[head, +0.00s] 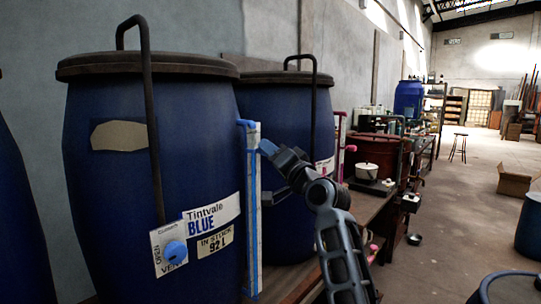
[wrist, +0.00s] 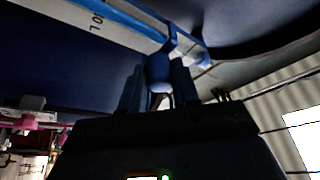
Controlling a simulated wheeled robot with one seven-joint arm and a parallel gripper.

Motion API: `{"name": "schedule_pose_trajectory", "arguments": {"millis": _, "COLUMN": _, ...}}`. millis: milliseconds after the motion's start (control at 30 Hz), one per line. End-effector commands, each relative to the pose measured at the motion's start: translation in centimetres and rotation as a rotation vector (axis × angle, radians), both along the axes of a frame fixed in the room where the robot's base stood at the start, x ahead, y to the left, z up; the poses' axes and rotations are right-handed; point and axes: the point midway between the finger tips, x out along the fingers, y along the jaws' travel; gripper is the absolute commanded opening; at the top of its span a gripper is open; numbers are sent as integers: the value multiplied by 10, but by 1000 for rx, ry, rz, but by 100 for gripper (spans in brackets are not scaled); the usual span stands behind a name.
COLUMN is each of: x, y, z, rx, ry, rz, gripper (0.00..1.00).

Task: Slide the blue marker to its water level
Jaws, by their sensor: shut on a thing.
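The blue marker (head: 267,147) is near the top of the white gauge strip (head: 253,215) on the right side of the large blue vat (head: 110,190). A blue tube runs down the strip. My gripper (head: 273,152) reaches in from the right and is shut on the marker. In the wrist view, the marker's rounded knob (wrist: 158,72) sits between my fingers, and its blue band crosses the strip (wrist: 97,23). I cannot tell where the water level in the tube lies. The vat's labels read "Tintvale BLUE" and "IN STOCK 92 L".
A blue vent knob (head: 174,253) is on the vat's front, beneath a dark upright handle. A second blue vat (head: 285,110) with a pink marker (head: 324,165) stands close behind. A wooden bench (head: 372,208) lies beyond my arm. Open floor (head: 455,215) is at the right.

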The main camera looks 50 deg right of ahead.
Motion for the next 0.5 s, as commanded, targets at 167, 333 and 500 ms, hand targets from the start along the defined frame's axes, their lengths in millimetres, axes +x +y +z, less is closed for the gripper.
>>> {"name": "schedule_pose_trajectory", "arguments": {"millis": 167, "x": 2, "y": 2, "z": -1, "rx": 1, "ry": 2, "rz": 4, "gripper": 0}}
{"name": "schedule_pose_trajectory", "arguments": {"millis": 333, "x": 2, "y": 1, "z": -1, "rx": 1, "ry": 2, "rz": 4, "gripper": 45}}
{"name": "schedule_pose_trajectory", "arguments": {"millis": 500, "x": 1, "y": 1, "z": -1, "rx": 1, "ry": 1, "rz": 2, "gripper": 54}}
